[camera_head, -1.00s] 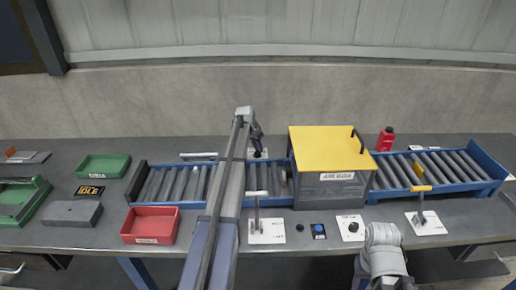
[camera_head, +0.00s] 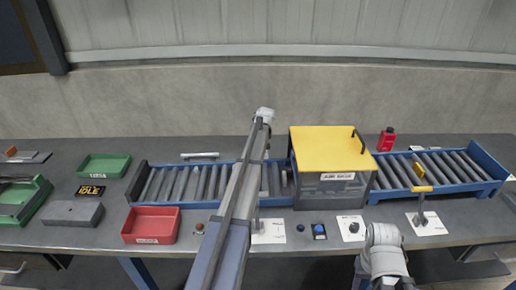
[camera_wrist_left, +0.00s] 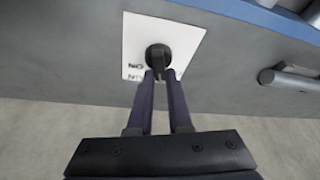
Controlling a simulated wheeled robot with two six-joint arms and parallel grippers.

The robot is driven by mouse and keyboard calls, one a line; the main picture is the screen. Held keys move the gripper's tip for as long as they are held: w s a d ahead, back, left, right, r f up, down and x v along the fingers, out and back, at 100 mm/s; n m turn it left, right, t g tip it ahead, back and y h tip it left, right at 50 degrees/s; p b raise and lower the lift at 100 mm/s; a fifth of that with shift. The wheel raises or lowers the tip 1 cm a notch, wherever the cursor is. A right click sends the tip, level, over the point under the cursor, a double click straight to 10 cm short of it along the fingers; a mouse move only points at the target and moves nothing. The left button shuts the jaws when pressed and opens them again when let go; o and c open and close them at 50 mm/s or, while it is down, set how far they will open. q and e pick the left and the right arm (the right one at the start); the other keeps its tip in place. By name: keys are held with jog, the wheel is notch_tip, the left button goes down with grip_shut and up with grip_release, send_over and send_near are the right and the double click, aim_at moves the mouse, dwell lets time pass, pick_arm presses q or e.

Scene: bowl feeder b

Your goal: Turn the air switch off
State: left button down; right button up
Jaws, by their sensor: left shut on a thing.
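In the left wrist view, a dark round switch knob (camera_wrist_left: 158,57) sits on a white label plate (camera_wrist_left: 188,38) fixed to the grey bench. The lettering is only partly readable and appears upside down. My left gripper (camera_wrist_left: 164,76) has its two fingers close together on the knob's grip, shut on it. In the head view my left arm reaches over the roller conveyor (camera_head: 180,182) to its far side, and its links hide the gripper and this plate. My right arm stays low at the front right; its gripper is not visible.
A grey bar handle (camera_head: 200,155) lies behind the conveyor, also in the wrist view (camera_wrist_left: 290,79). A yellow-topped box (camera_head: 328,150) stands right of my left arm.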

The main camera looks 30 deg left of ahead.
pick_arm(q)
jog(key=n+g, duration=0.1)
jog(key=n, duration=0.4)
jog(key=shift+g+y, duration=0.3)
jog(key=shift+g, duration=0.1)
jog(key=shift+s, duration=0.1)
dwell(0.3)
jog(key=c, duration=0.8)
grip_release()
jog(key=shift+c, duration=0.2)
jog(key=p+v, duration=0.7)
jog(key=shift+d+r, duration=0.2)
jog(key=shift+r, duration=0.15)
